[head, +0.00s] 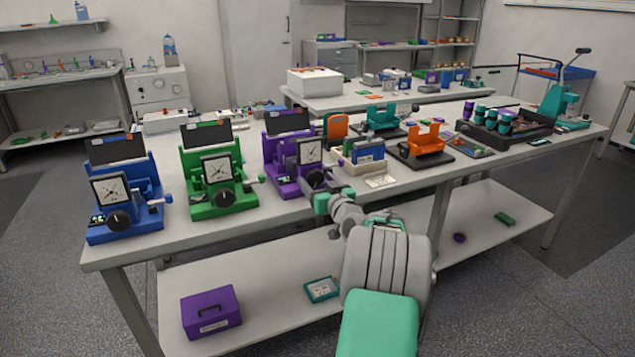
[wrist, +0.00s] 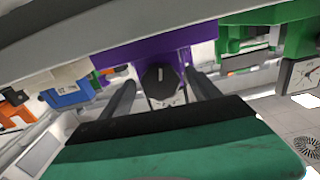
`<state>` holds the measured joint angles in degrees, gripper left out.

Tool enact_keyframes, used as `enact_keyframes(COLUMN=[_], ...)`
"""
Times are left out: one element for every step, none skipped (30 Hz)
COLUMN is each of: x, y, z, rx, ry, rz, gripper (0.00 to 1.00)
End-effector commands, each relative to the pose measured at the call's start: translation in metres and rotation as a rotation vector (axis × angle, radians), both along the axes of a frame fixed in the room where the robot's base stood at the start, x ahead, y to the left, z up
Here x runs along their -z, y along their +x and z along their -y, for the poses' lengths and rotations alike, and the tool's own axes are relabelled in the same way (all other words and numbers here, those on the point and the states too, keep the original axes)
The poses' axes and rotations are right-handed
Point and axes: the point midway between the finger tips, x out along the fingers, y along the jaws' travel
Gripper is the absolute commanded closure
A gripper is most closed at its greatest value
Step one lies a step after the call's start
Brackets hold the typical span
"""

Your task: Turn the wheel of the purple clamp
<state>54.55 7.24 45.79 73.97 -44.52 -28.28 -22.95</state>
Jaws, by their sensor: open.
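The purple clamp (head: 272,150) stands on the bench, third from the left, with a white dial on its front. Its black wheel (head: 315,178) is partly crowded by my gripper (head: 320,192) in the head view. In the wrist view the purple body (wrist: 140,50) is above, and the wheel (wrist: 159,82) with a white pointer line lies between the two dark fingers of my open gripper (wrist: 159,78). One finger is on each side, with gaps visible. Whether the fingertips reach around the wheel in depth I cannot tell.
A green clamp (head: 200,195) and a blue clamp (head: 125,205) stand to the left. A holder with a blue block (head: 370,152) and an orange device (head: 425,142) are close on the right. A white card (head: 380,181) lies near the front edge.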

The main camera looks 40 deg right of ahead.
Motion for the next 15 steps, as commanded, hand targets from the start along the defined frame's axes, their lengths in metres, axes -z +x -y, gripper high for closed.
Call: enact_keyframes(x=[0.0001,0.0001,0.0001,0.0001,0.0001,0.0001,0.0001,0.0001,0.0001,0.0001,0.0001,0.0001,0.0001,0.0001,0.0001], y=[-0.0002,-0.0002,-0.0002,-0.0003,-0.0002,-0.0002,-0.0002,-0.0003,-0.0003,-0.0003,-0.0003,-0.0003,-0.0003,-0.0003,-0.0004], z=[-0.0002,-0.0002,-0.0002,-0.0002,-0.0003,-0.0003,-0.0003,-0.0003,-0.0003,-0.0003,-0.0004,-0.0004,-0.0004,-0.0004,-0.0004], rx=[0.0,0.0,0.0,0.0,0.0,0.0,0.0,0.0,0.0,0.0,0.0,0.0,0.0,0.0,0.0], ry=[0.0,0.0,0.0,0.0,0.0,0.0,0.0,0.0,0.0,0.0,0.0,0.0,0.0,0.0,0.0], rz=[0.0,0.0,0.0,0.0,0.0,0.0,0.0,0.0,-0.001,0.0,-0.001,-0.001,-0.001,-0.001,-0.001], gripper=[0.29,0.29,0.32,0.34,0.37,0.4,0.42,0.45,0.48,0.51,0.53,0.56,0.59,0.61,0.65])
